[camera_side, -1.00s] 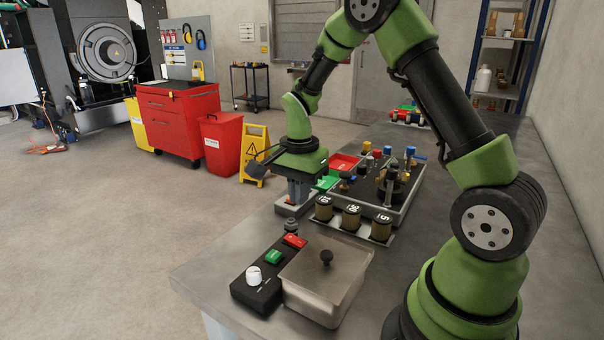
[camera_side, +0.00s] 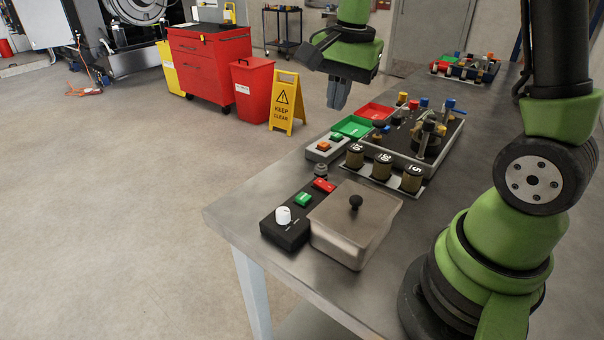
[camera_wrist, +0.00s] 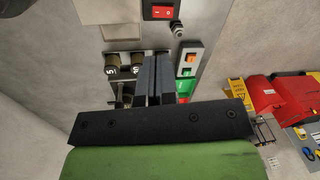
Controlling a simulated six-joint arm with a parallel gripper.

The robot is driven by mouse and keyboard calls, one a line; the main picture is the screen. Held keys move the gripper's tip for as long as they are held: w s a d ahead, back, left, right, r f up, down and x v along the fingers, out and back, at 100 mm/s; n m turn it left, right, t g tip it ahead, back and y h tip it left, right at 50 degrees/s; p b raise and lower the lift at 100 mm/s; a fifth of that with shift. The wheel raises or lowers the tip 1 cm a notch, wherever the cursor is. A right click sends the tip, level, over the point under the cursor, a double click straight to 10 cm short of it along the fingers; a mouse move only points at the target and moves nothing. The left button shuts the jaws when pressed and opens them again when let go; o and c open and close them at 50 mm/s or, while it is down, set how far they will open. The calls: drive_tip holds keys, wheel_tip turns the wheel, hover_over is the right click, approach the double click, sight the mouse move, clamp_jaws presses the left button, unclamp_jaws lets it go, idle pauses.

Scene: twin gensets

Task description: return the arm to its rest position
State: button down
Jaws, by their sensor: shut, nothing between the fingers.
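My gripper (camera_side: 339,93) is shut and empty. Nothing touches the fingertips. The upper part of my arm is cut off by the top of the side view.
The bench (camera_side: 235,218) holds a lidded metal box (camera_side: 350,235), a control box (camera_side: 287,222) with a white knob, labelled weights (camera_side: 383,167) and a tray of valves (camera_side: 452,122). A red bin (camera_side: 253,84) and a yellow sign (camera_side: 285,103) stand on the floor beyond.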

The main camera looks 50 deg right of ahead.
drive_tip(key=s+a+r+n+t+y, duration=0.1)
drive_tip(key=s+a+r+n+t, duration=0.2)
drive_tip(key=s+a+r+n, duration=0.1)
drive_tip(key=s+a+r+n+t+y, duration=0.1)
drive_tip(key=s+a+r+n+t, duration=0.1)
drive_tip(key=s+a+r+n, duration=0.2)
drive_tip(key=s+a+n, duration=0.1)
drive_tip(key=s+n, duration=0.2)
drive_tip(key=s, duration=0.2)
drive_tip(key=shift+s+a+t, duration=0.2)
drive_tip(key=shift+s+t, duration=0.1)
drive_tip(key=shift+t, duration=0.1)
idle(0.6)
